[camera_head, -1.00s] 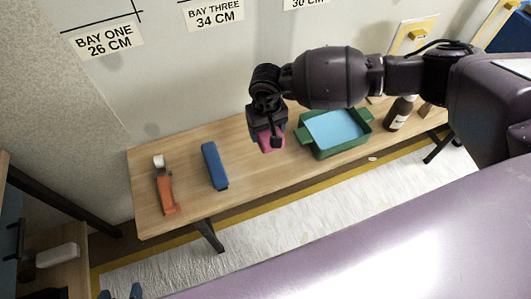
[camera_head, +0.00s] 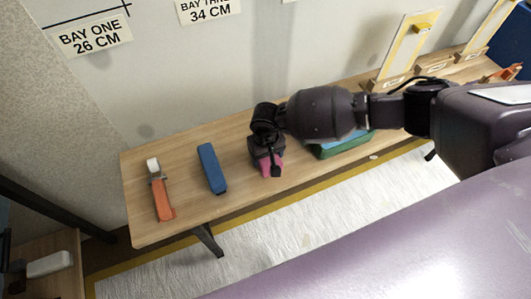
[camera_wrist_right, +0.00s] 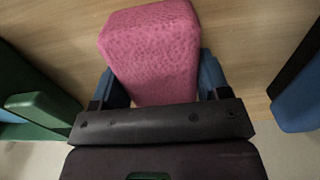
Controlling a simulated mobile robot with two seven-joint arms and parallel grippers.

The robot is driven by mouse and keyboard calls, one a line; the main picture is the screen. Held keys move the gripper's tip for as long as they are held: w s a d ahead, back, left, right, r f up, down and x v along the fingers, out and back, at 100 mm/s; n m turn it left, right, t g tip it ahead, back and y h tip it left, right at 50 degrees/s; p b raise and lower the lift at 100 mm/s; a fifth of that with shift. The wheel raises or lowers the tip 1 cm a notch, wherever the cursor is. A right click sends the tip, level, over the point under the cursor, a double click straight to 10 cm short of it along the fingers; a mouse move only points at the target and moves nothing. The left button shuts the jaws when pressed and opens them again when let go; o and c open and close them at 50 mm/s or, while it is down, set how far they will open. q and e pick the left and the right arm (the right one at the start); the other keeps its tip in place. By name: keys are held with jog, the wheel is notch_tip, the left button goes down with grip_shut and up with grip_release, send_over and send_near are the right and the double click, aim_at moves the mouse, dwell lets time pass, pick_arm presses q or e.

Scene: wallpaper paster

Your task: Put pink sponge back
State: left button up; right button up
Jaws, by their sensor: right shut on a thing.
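The pink sponge (camera_wrist_right: 152,50) is held between the blue-padded fingers of my right gripper (camera_wrist_right: 160,85) in the right wrist view. In the head view my right gripper (camera_head: 267,165) is low over the wooden table, with a bit of the pink sponge (camera_head: 265,163) showing at its fingers. It is between the blue block and the green tray. I cannot tell whether the sponge touches the table.
A blue block (camera_head: 212,168) lies left of my right gripper. An orange-handled tool (camera_head: 161,192) lies at the table's left end. The green tray (camera_head: 338,151) is to the right, partly behind my arm. The wooden table (camera_head: 190,222) is bare along its front edge.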

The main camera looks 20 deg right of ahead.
jog(key=shift+r, duration=0.2)
jog(key=shift+f, duration=0.25)
jog(key=o, duration=1)
